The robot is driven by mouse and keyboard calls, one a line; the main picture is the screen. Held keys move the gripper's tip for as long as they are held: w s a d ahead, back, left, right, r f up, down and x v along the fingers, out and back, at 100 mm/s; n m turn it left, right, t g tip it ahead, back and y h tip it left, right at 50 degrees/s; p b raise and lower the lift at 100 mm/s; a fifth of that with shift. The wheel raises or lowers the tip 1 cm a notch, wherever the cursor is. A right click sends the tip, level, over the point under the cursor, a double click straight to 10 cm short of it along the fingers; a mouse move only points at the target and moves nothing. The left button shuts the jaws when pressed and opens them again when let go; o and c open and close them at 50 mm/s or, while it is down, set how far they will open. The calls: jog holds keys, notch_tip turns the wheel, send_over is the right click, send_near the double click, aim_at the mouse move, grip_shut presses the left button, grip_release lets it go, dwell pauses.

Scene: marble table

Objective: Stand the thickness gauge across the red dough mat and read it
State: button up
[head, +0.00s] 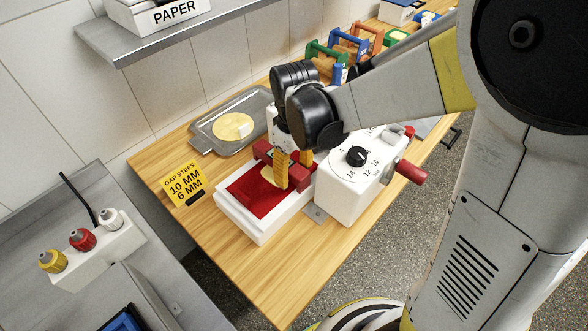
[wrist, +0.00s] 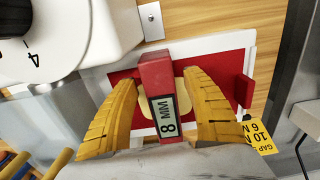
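The thickness gauge (head: 299,179) is a red block with a display. In the wrist view the gauge (wrist: 155,76) stands across the red dough mat (wrist: 207,63), over pale dough (wrist: 179,88), and its display reads 8 MM. The mat (head: 248,200) lies in a white tray in the head view, with dough (head: 269,177) showing beside the gauge. My gripper (wrist: 160,85) has its yellow fingers on either side of the gauge, with visible gaps. In the head view my gripper (head: 292,178) partly hides the gauge, so its feet are not fully clear.
A white machine (head: 340,190) with a black dial and red handle stands right of the mat. A yellow card (head: 183,184) reads gap steps 10 mm, 6 mm. A metal tray (head: 205,135) with a dough disc (head: 228,125) lies behind. The wooden table's front is clear.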

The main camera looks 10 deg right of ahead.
jog(key=shift+r, duration=0.1)
notch_tip(320, 180, up, 12)
jog(key=s+d+m+t, duration=0.6)
jog(key=s+d+t, duration=0.1)
jog(key=s, duration=0.3)
jog(key=shift+d+m, duration=0.25)
jog(key=shift+m, duration=0.15)
